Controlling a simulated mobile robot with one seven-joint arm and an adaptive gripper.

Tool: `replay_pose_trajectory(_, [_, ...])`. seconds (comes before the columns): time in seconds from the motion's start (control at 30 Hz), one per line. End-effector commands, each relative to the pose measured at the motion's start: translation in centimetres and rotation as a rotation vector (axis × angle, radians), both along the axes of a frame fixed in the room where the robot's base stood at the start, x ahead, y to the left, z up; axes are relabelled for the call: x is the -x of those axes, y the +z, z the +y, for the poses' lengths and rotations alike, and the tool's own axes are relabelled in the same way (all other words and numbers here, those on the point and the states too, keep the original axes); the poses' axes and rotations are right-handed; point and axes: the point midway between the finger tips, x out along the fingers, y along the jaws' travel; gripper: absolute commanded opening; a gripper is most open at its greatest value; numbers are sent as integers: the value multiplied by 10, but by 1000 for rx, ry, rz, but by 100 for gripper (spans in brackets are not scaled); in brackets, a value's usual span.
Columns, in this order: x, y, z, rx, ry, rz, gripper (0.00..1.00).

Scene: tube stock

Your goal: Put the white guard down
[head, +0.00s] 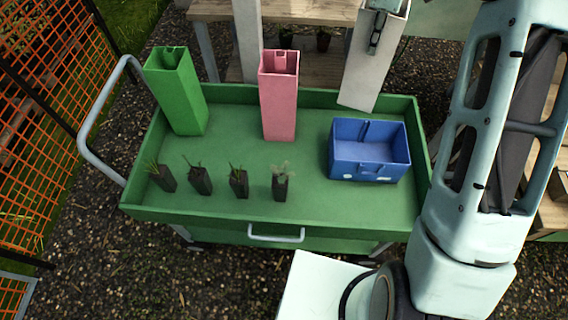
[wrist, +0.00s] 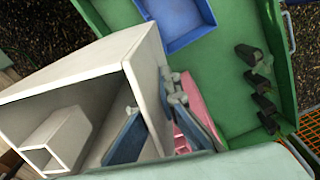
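The white guard (head: 368,75) is a tall square tube at the top right of the head view, tilted, its lower end overlapping the cart's back edge. In the wrist view the white guard (wrist: 85,72) shows its open end, with a small square channel inside. My gripper (head: 377,36) is at its upper end. In the wrist view my gripper (wrist: 160,120) has one finger inside the tube and one outside, closed on its wall. Whether the lower end touches anything cannot be told.
The green cart (head: 300,205) holds a green guard (head: 180,98), a pink guard (head: 279,105), a blue crate (head: 368,172) and several dark seedling pots (head: 240,184). Clear floor lies between the pink guard and crate. A wooden bench (head: 310,72) stands behind.

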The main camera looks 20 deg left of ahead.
Motion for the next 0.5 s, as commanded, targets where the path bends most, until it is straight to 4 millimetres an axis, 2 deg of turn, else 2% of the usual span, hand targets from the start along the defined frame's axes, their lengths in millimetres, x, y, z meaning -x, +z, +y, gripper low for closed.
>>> replay_pose_trajectory(0.03, [-6,-6,7,1,68,-3,0])
replay_pose_trajectory(0.13, [-13,-7,16,3,181,-3,0])
replay_pose_trajectory(0.33, [-18,-12,23,5,285,-2,0])
replay_pose_trajectory(0.5, [-17,-48,23,6,291,4,0])
